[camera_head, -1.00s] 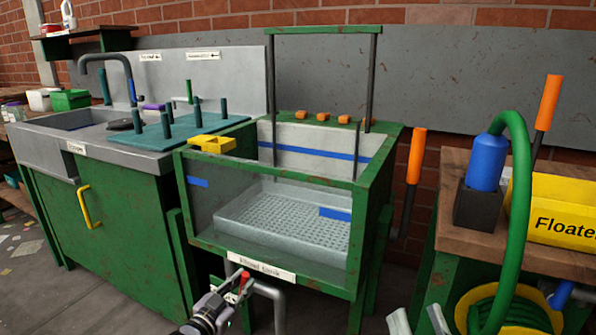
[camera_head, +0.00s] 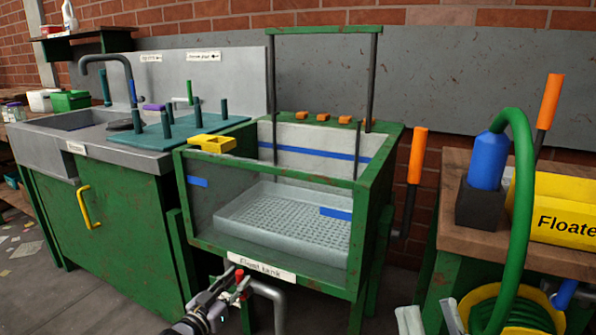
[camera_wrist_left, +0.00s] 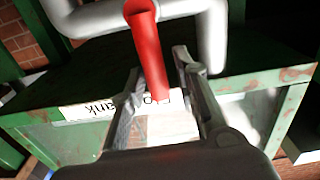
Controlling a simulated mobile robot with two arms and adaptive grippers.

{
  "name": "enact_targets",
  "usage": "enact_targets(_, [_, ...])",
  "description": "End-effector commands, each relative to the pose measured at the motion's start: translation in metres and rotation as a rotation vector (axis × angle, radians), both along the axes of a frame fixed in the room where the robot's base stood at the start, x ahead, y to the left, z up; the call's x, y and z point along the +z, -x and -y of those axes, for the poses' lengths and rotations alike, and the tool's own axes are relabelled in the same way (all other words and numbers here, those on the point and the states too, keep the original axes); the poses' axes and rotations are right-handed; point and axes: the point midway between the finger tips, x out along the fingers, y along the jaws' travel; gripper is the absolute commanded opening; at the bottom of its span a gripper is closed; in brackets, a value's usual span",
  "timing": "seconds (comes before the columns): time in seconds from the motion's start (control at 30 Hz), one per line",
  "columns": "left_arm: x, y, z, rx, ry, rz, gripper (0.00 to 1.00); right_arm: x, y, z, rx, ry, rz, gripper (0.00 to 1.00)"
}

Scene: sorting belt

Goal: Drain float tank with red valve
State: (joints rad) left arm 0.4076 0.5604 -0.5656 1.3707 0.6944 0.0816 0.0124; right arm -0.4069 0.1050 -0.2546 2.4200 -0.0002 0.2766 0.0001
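The float tank (camera_head: 272,251) is a green-framed, clear-fronted tank with a label on its lower front edge. The red valve (camera_head: 239,275) is on the grey pipe under it. My left gripper (camera_head: 238,288) is at the valve, below the label. In the left wrist view the red valve handle (camera_wrist_left: 146,40) extends between the two fingers of my left gripper (camera_wrist_left: 156,72). The fingers stand apart, with gaps visible beside the handle. My right gripper (camera_head: 430,318) is partly in view at the bottom edge, its fingertips apart and empty.
A green cabinet with a sink (camera_head: 85,136) stands left of the tank. A perforated tray (camera_head: 285,220) sits inside the tank.

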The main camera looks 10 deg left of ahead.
Motion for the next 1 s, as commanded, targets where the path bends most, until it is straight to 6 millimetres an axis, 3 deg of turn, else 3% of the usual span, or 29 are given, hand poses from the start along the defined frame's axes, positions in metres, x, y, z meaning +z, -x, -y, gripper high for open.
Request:
enact_targets(0.3, [0.0, 0.0, 0.001, -0.002, -0.002, 0.002, 0.5, 0.0, 0.0, 0.0, 0.0, 0.0, -0.001, 0.38])
enact_targets(0.63, [0.001, 0.001, 0.001, -0.003, -0.002, 0.002, 0.5, 0.0, -0.001, 0.0, -0.001, 0.002, -0.008, 0.38])
enact_targets(1.0, [0.001, 0.012, -0.003, -0.002, -0.002, 0.002, 0.5, -0.032, -0.023, -0.002, -0.012, 0.061, -0.216, 0.38])
